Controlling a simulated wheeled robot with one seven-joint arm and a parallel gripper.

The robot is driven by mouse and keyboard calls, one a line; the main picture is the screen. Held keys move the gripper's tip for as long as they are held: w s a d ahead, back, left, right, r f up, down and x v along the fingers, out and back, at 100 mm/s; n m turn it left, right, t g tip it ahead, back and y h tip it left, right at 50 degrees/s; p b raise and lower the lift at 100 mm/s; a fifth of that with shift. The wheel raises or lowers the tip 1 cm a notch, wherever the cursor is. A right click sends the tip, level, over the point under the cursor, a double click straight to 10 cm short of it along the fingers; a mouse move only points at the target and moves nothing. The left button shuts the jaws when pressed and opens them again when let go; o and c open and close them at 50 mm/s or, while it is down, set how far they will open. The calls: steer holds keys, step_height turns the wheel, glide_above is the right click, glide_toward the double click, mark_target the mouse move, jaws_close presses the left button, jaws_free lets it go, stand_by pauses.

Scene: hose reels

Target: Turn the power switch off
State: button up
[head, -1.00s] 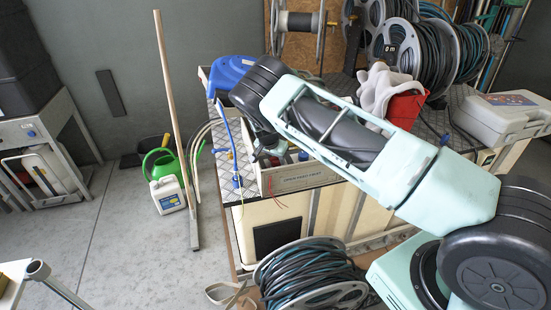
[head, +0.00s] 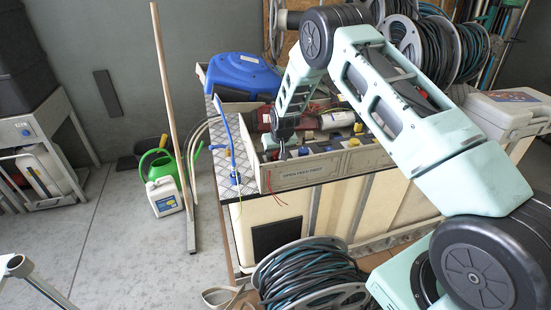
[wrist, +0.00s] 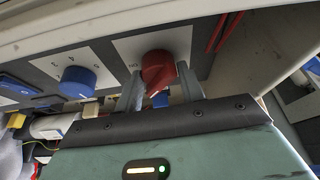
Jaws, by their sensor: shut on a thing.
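In the wrist view a red rotary knob (wrist: 158,66), which I take to be the power switch, sits on a pale plate on a dark panel. Beside it are letters that look like an upside-down "ON". My gripper (wrist: 160,88) has one finger on each side of the knob and is shut on it. A small white mark shows at the knob's lower end. In the head view my gripper (head: 283,143) reaches down to the open equipment box (head: 318,170) on the bench; the knob is hard to make out there.
A blue knob (wrist: 77,81) and a blue rocker switch (wrist: 18,86) share the panel. A blue hose reel (head: 243,74) stands behind the box. A hose reel (head: 310,275) lies on the floor in front. A wooden pole (head: 168,95) leans left of the bench.

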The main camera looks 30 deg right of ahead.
steer(key=n+b, duration=0.1)
steer(key=n+y+b, duration=0.1)
steer(key=n, duration=0.1)
steer(key=shift+d+f+n, duration=0.1)
steer(key=shift+d+n, duration=0.2)
steer(key=shift+d, duration=0.05)
steer(key=n+y+b, duration=0.1)
steer(key=n+y, duration=0.1)
steer(key=n, duration=0.2)
steer(key=shift+b, duration=0.3)
steer(key=shift+w+d+n+g, duration=0.1)
steer(key=shift+n+g, duration=0.3)
steer(key=o, duration=0.9)
steer(key=shift+o, duration=0.2)
steer(key=b+v, duration=0.1)
steer(key=v, duration=1.6)
steer(key=shift+r, duration=0.25)
